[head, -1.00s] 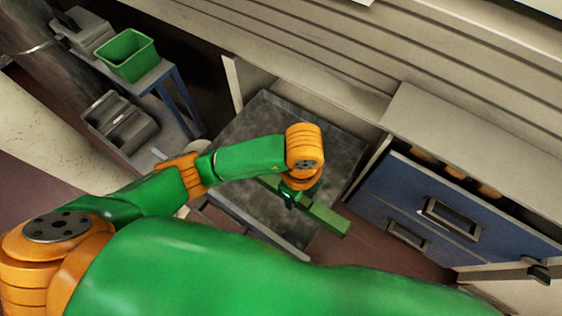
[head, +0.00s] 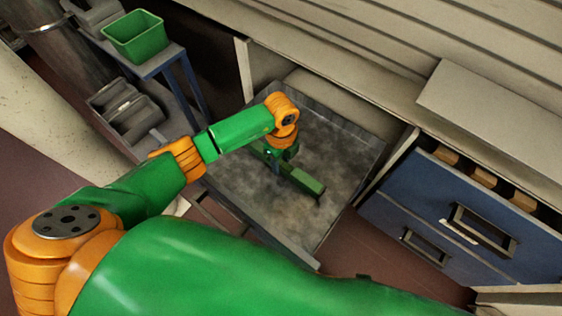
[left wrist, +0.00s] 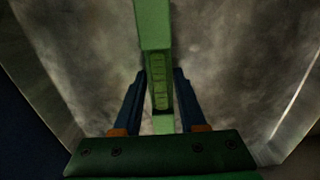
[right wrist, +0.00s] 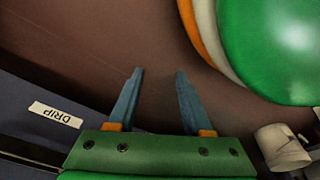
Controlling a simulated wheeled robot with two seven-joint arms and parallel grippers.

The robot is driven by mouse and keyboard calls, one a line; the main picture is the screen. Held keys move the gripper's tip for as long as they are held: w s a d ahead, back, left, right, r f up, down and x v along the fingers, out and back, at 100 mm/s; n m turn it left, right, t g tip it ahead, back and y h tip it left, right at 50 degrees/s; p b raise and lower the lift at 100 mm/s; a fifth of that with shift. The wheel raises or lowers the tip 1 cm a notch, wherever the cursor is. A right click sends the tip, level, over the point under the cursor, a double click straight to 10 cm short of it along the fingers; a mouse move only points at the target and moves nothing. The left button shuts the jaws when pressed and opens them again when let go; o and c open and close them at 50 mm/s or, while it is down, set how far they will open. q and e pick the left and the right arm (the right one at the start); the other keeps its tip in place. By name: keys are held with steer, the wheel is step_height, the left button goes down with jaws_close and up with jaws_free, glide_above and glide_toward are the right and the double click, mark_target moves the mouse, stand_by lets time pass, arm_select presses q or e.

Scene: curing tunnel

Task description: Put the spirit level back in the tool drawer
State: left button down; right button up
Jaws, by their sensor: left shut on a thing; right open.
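The spirit level is a green bar (head: 303,181), and my left gripper (head: 277,164) is shut on it. In the left wrist view the level (left wrist: 153,25) runs lengthwise between the fingers (left wrist: 163,75). A wide grey metal drawer (head: 330,225) is pulled out under the bench, its inside mottled and bare where visible. The level shows within the drawer's outline; whether it touches the bottom I cannot tell. The drawer's side walls (left wrist: 40,85) flank the left wrist view. My right gripper (right wrist: 160,73) is open and empty, above brown floor; it does not show in the head view.
A blue cabinet (head: 400,215) with handled drawers and tan blocks inside its top stands right of the grey drawer. A "DRIP" label (right wrist: 55,114) shows in the right wrist view.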

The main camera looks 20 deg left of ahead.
mark_target(281, 161)
arm_select(q)
steer(key=shift+f, duration=0.15)
steer(key=shift+c, duration=2.3)
jaws_free()
arm_select(e)
steer(key=shift+w, duration=0.1)
steer(key=shift+r, duration=0.1)
arm_select(q)
steer(key=shift+r, duration=0.45)
step_height(281, 161, up, 12)
steer(key=p, duration=0.4)
steer(key=shift+f, duration=0.25)
arm_select(e)
steer(key=s+d, duration=0.3)
steer(key=s, duration=0.1)
steer(key=shift+d+r, duration=0.1)
steer(key=shift+r, duration=0.2)
